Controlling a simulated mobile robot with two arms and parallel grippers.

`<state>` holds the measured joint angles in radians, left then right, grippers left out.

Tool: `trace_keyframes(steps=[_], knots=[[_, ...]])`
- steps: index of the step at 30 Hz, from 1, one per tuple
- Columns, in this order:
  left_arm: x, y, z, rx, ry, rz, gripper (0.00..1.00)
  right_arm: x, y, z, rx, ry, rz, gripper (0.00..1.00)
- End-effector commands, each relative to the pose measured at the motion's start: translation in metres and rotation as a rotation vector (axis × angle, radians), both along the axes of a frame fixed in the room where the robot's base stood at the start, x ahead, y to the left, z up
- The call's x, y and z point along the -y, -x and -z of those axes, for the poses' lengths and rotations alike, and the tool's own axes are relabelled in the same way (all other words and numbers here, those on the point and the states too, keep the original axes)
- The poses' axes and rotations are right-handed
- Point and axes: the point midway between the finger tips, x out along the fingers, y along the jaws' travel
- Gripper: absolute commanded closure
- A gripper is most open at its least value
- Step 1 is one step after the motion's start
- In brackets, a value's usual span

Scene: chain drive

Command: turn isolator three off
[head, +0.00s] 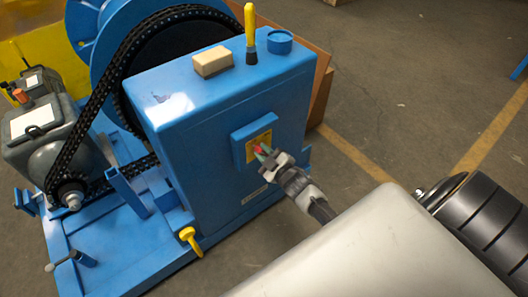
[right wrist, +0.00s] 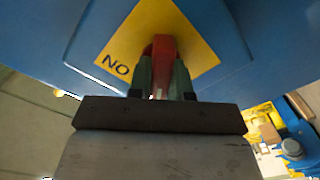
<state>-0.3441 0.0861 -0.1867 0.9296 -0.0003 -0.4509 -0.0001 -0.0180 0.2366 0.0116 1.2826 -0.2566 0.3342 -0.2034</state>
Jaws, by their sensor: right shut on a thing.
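The isolator is a red handle on a yellow plate (head: 251,149) set in a raised blue panel on the side of the blue gearbox housing (head: 215,120). In the right wrist view the red handle (right wrist: 160,62) stands between the two greenish fingers of my right gripper (right wrist: 160,78), which is shut on it. The yellow plate (right wrist: 195,35) shows the letters "NO", seen upside down or partly covered. My right gripper (head: 264,154) comes in from the lower right in the head view and hides most of the handle. My left gripper does not show.
A black chain (head: 97,85) runs from the motor (head: 45,140) at left. A yellow-handled valve (head: 190,240) sits low in front. Open floor lies to the right.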

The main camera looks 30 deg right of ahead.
Motion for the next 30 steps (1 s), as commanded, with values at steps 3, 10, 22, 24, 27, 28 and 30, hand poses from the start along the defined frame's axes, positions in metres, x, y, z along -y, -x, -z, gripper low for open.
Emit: trace_keyframes(steps=[3, 10, 22, 24, 27, 28, 30], knots=[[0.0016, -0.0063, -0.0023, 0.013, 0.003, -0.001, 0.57, -0.0005, 0.0004, 0.0009, 0.003, 0.050, 0.001, 1.00], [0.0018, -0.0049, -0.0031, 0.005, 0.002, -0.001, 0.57, -0.0004, 0.0005, 0.0010, 0.007, 0.105, 0.001, 1.00], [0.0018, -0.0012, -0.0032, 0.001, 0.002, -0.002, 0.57, -0.0005, 0.0005, 0.0011, 0.008, 0.120, 0.000, 1.00], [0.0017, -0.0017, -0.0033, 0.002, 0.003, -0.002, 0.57, -0.0006, 0.0005, 0.0011, 0.008, 0.121, 0.000, 1.00], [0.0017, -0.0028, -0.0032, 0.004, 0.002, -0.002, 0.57, -0.0006, 0.0006, 0.0011, 0.008, 0.120, 0.000, 0.67], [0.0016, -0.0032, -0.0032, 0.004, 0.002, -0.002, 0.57, -0.0006, 0.0006, 0.0011, 0.009, 0.120, -0.001, 0.62], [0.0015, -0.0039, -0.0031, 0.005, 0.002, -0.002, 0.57, -0.0006, 0.0005, 0.0009, 0.009, 0.119, -0.001, 0.55]])
